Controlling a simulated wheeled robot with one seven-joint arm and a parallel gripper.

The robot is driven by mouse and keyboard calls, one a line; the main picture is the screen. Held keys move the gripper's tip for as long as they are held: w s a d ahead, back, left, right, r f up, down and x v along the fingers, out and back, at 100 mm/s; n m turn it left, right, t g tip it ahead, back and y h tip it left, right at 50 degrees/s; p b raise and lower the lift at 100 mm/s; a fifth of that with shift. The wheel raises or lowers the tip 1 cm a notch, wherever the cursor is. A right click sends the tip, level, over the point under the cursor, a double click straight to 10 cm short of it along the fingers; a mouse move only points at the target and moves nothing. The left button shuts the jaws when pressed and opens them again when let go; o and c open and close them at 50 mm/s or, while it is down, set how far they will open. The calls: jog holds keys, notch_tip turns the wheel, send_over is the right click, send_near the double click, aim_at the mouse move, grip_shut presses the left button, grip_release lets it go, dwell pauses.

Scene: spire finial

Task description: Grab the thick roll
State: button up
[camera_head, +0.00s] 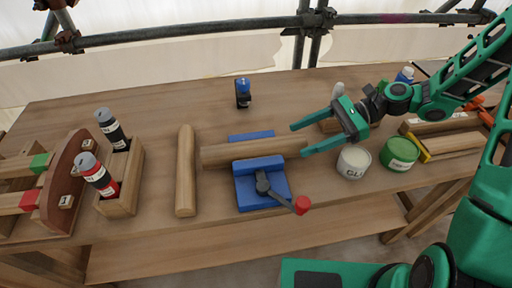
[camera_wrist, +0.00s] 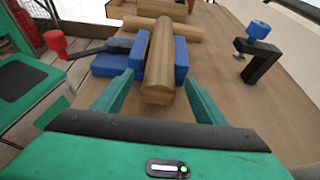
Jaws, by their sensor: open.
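A thick wooden roll (camera_head: 240,154) lies crosswise in a blue vise (camera_head: 248,196), between its front body and a blue rear jaw (camera_head: 251,136). A second wooden roll (camera_head: 185,172) lies at a right angle to it, near its left end. I cannot tell by label which one the task means. My gripper (camera_head: 300,140) is open and empty at the right end of the vise roll. In the wrist view that roll's (camera_wrist: 157,92) near end points at me, between my spread fingers (camera_wrist: 158,80), with gaps on both sides.
The vise's dark handle with a red knob (camera_head: 302,205) sticks out toward the front. A black clamp with a blue knob (camera_head: 243,93) stands behind. A wooden holder with bottles (camera_head: 121,190) is left.

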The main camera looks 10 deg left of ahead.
aim_at(292, 142)
jog(key=x, duration=0.4)
jog(key=shift+a+f, duration=0.1)
jog(key=shift+f, duration=0.05)
jog(key=c, duration=1.4)
